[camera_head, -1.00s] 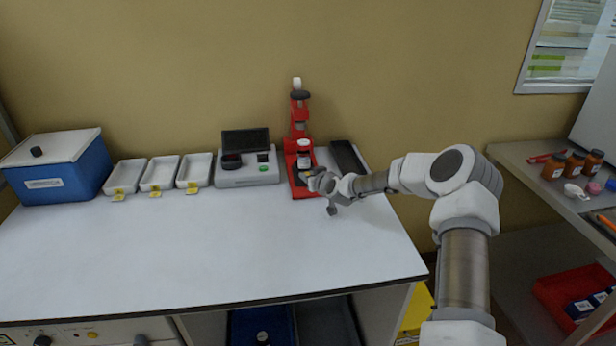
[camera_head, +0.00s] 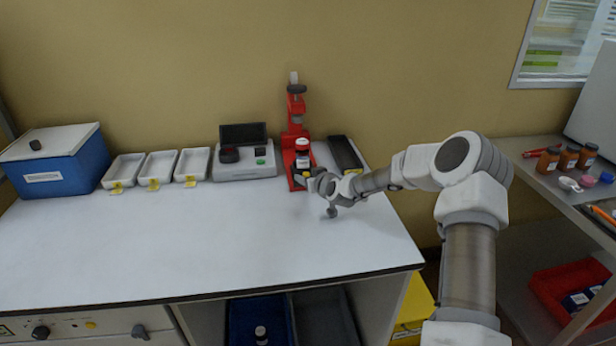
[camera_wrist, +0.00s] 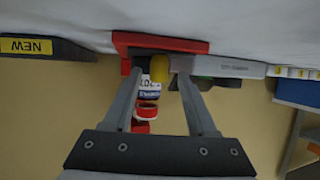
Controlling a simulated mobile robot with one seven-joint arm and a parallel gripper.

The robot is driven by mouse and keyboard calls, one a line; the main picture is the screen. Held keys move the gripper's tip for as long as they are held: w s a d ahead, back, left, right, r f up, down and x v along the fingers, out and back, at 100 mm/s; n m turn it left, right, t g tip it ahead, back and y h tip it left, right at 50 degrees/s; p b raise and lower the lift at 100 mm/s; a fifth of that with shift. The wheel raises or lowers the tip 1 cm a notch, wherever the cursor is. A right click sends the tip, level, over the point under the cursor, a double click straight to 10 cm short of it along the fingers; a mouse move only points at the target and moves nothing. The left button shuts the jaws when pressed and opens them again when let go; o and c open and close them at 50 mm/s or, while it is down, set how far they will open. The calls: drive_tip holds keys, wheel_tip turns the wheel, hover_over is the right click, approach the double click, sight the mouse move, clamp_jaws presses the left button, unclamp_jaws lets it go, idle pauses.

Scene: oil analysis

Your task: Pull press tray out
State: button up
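The red press (camera_head: 296,105) stands upright near the back wall, with a small jar (camera_head: 302,146) on it. In the wrist view, which looks inverted, its red base (camera_wrist: 190,46) is at the top. A yellow knob (camera_wrist: 159,68) shows between my fingers, with the white-and-blue-labelled jar (camera_wrist: 148,84) behind it. My gripper (camera_head: 311,181) is at the press's front right, low over the worktop. In the wrist view my gripper (camera_wrist: 160,80) looks open, with gaps on both sides of the knob. The tray itself is not clearly visible.
Left of the press are a grey instrument (camera_head: 246,174), several white trays (camera_head: 156,168) and a blue box (camera_head: 60,177). The front worktop (camera_head: 190,250) is clear.

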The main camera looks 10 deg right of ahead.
drive_tip(key=shift+r, duration=0.1)
drive_tip(key=v, duration=1.7)
drive_tip(key=shift+s+p, duration=0.2)
drive_tip(key=shift+p, duration=0.1)
drive_tip(key=shift+d, duration=0.1)
